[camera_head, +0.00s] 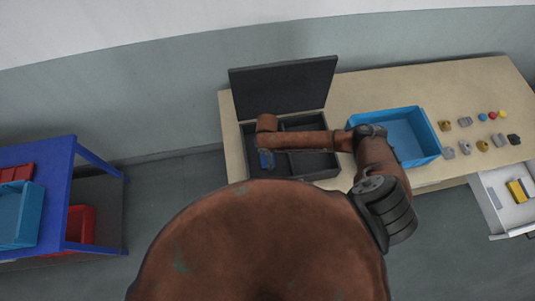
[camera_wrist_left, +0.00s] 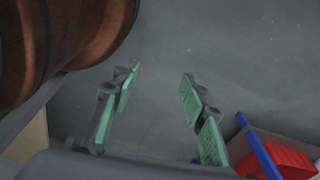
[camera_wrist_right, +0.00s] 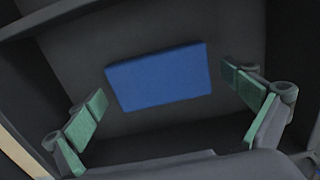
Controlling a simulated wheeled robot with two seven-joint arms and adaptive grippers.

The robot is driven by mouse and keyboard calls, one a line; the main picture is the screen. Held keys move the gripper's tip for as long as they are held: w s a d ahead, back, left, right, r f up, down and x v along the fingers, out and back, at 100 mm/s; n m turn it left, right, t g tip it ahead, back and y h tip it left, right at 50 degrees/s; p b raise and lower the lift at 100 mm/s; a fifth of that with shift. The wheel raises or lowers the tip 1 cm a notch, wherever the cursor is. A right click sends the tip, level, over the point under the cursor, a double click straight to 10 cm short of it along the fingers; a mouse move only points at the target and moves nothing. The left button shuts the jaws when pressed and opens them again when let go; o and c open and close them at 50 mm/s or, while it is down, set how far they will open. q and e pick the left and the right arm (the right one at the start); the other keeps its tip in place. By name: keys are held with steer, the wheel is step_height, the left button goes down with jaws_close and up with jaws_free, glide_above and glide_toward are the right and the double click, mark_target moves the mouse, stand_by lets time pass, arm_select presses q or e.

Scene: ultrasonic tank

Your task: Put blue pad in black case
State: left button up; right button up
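The black case (camera_head: 328,166) stands on the table with its lid (camera_head: 285,88) raised. The blue pad (camera_head: 265,160) is in the case's left part in the head view. In the right wrist view the blue pad (camera_wrist_right: 160,78) lies flat on a dark compartment floor, a little tilted in the picture. My right gripper (camera_wrist_right: 163,90) is open above it, with its green finger pads apart on either side and not touching it. My left gripper (camera_wrist_left: 160,78) is open and empty over the floor; it is not visible in the head view.
A blue bin (camera_head: 436,146) stands right of the case, with several small parts and coloured balls beyond it. An open drawer (camera_head: 498,216) holds a yellow item. A blue rack (camera_head: 62,170) with red and blue bins stands at left. Floor between is clear.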

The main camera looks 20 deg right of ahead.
step_height(320, 180, up, 12)
steer(key=shift+r, duration=0.2)
stand_by(0.5)
